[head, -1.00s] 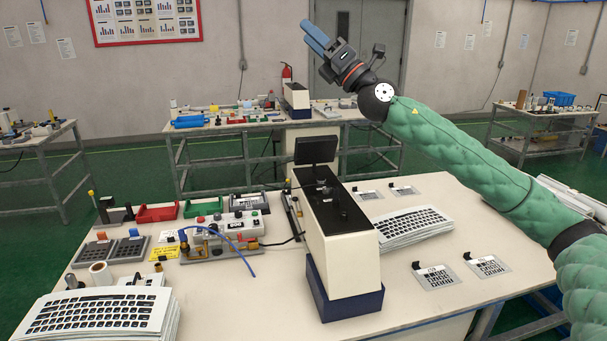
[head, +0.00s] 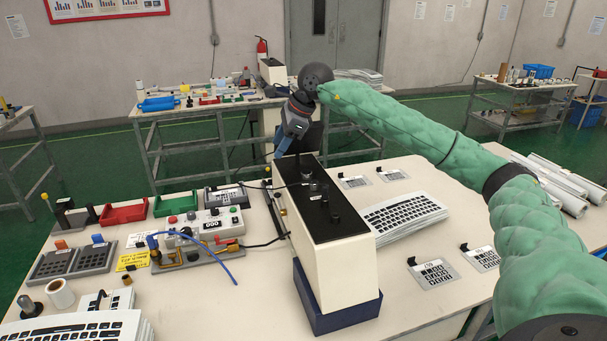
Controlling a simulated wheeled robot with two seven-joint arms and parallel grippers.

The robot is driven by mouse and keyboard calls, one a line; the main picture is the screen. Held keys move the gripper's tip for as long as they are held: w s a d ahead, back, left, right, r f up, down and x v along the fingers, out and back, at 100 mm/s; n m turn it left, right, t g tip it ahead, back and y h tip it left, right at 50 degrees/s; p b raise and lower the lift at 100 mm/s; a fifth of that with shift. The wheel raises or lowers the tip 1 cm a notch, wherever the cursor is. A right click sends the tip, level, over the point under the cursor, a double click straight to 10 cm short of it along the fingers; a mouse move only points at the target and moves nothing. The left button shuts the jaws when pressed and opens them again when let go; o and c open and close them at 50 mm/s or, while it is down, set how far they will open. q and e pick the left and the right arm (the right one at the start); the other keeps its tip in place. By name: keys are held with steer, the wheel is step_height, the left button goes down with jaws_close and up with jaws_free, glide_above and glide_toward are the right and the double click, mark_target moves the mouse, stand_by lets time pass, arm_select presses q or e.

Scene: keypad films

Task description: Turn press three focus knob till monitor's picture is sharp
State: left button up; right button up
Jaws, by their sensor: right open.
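A press (head: 335,262) with cream sides, a black top and a dark blue base stands on the near table. Small black knobs (head: 325,197) and a taller black part (head: 306,168) rise from its top; I cannot tell which is the focus knob. My right gripper (head: 283,148) is open and empty, its blue fingers pointing down above the press's far end. A dark shape behind the gripper (head: 310,138) may be the monitor; its picture is not visible. My left gripper is not in view.
Left of the press stand a control box with buttons (head: 214,223), a fixture with a blue tube (head: 192,248), red (head: 124,213) and green (head: 174,205) trays. Keyboard sheets (head: 403,217) lie right.

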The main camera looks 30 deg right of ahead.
mark_target(314, 182)
steer(key=s+d+g+h, duration=0.1)
steer(key=d, duration=0.1)
steer(key=s+d+f+g+h, duration=0.1)
steer(key=s+d, duration=0.1)
steer(key=s+d+f+n+g+h, duration=0.1)
steer(key=s+d+h, duration=0.1)
steer(key=shift+s, duration=0.25)
steer(key=shift+s+d+g, duration=0.3)
steer(key=shift+g, duration=0.1)
steer(key=shift+d+f+n, duration=0.1)
steer(key=shift+f+n, duration=0.1)
steer(key=shift+n, duration=0.2)
step_height(314, 182, down, 8)
steer(key=p, duration=0.2)
steer(key=shift+r+p, duration=0.15)
steer(key=shift+p, duration=0.15)
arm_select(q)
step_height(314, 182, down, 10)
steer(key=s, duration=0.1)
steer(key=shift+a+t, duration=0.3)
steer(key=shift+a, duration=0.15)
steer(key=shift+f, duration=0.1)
arm_select(e)
steer(key=c, duration=1)
